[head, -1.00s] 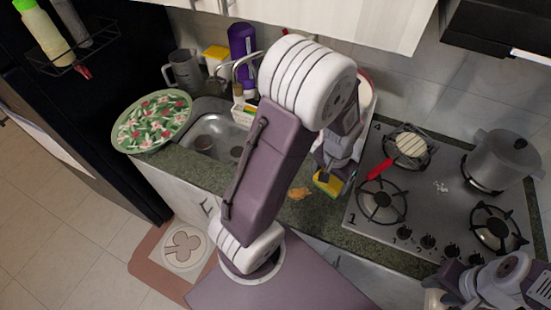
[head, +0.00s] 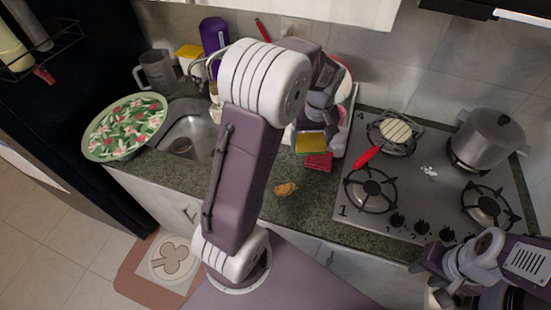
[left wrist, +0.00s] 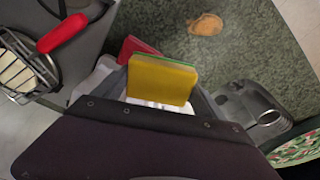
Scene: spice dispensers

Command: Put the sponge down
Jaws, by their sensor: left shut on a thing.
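The yellow sponge with a green layer (head: 311,142) is held in my left gripper (head: 318,122), above the counter between the sink and the stove. In the left wrist view the sponge (left wrist: 162,82) stands out between the fingers, its yellow face toward the camera. A flat red item (head: 318,162) is just in front of the sponge in the head view and partly behind it in the wrist view. I cannot tell whether the sponge touches it. My right gripper (head: 440,284) is low at the right, and its fingers are unclear.
An orange-brown stain (head: 285,189) marks the counter (head: 262,183). A floral plate (head: 125,127) is left of the sink (head: 188,135). A rack partly shows behind my left arm.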

